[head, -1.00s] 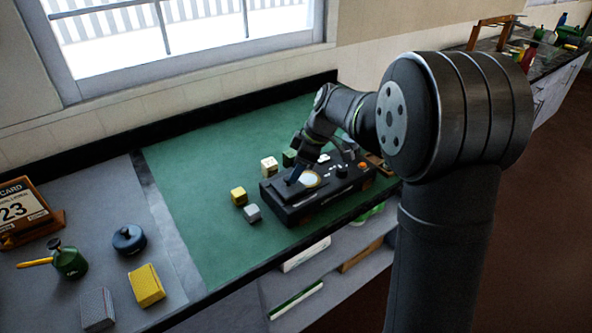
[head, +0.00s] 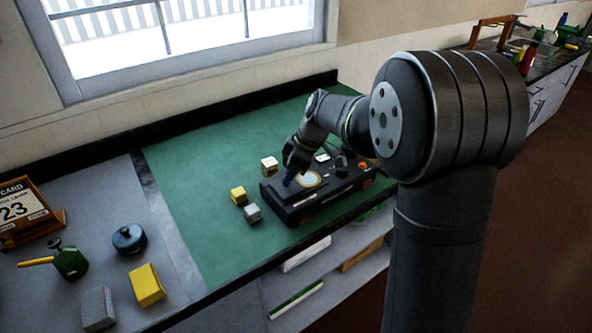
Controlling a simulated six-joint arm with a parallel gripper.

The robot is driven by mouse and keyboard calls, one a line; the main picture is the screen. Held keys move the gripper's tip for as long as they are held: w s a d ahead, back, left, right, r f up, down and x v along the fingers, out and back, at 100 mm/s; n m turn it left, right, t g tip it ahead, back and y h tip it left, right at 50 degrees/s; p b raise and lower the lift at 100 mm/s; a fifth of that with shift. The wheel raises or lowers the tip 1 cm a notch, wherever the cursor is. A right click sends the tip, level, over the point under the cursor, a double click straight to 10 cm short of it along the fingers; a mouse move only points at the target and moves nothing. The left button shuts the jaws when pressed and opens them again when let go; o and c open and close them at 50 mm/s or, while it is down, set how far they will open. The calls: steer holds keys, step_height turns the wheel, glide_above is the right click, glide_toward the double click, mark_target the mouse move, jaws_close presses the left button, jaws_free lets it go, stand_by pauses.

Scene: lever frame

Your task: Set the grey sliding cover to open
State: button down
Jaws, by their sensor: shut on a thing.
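The dark box (head: 325,199) stands on the green mat, with the grey sliding cover (head: 277,190) at the left of its top. A pale round disc with a yellowish rim (head: 310,179) shows just right of the cover, largely in view. My gripper (head: 289,181) points down at the cover and is shut on it, probably by a small handle. The fingers hide the handle and part of the cover.
An orange knob (head: 363,166) and a black knob (head: 341,162) stand on the box's right part. Yellow (head: 238,195), grey (head: 253,213) and cream (head: 269,165) blocks lie close by on the left. The green mat (head: 200,215) farther left is clear.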

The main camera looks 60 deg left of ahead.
steer(key=shift+s+a, duration=0.1)
steer(key=shift+s, duration=0.45)
steer(key=c, duration=1.3)
jaws_free()
steer(key=shift+s+a, duration=0.1)
steer(key=shift+s, duration=0.05)
steer(key=shift+o, duration=0.5)
steer(key=shift+w+r, duration=0.1)
steer(key=shift+w, duration=0.1)
steer(key=v, duration=1.7)
steer(key=shift+r, duration=0.15)
steer(key=x, duration=1.7)
steer(key=shift+w+f, duration=0.25)
steer(key=shift+w, duration=0.3)
